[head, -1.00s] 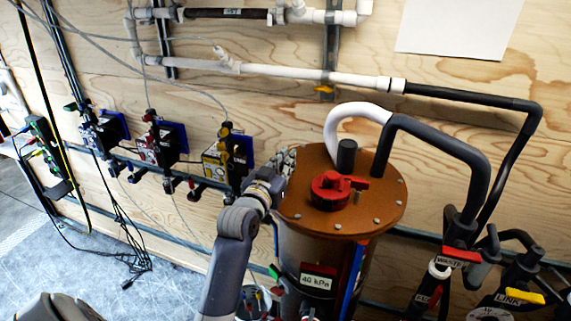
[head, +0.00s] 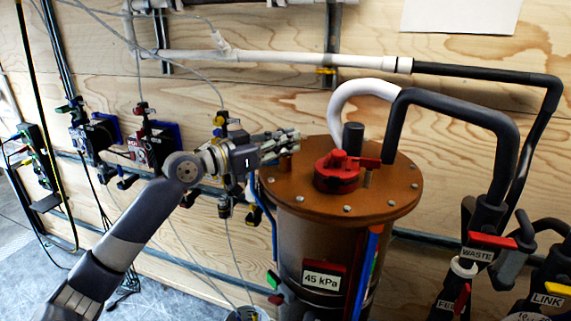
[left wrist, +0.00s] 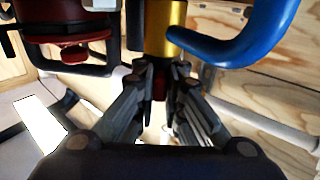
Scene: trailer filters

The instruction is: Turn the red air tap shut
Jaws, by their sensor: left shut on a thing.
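My left gripper (head: 285,142) reaches in beside the left edge of a tank's brown lid. In the left wrist view, which looks upside down, its fingers (left wrist: 160,90) are closed around a small dark red piece (left wrist: 160,86) at the end of a yellow post (left wrist: 162,30). I take this piece as the red air tap; the fingers hide most of it, and its turn angle cannot be told. In the head view the gripper and lid hide it. Another red tap with a lever (head: 337,172) sits on the lid, apart from the gripper. My right gripper is not in view.
The tank (head: 300,235), labelled 45 kPa, stands close to the gripper's right. A blue curved tube (left wrist: 250,40) is near the fingers. Wall units (head: 150,148) and thin hoses are on the left. Black hoses and labelled valves (head: 490,240) stand at the right.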

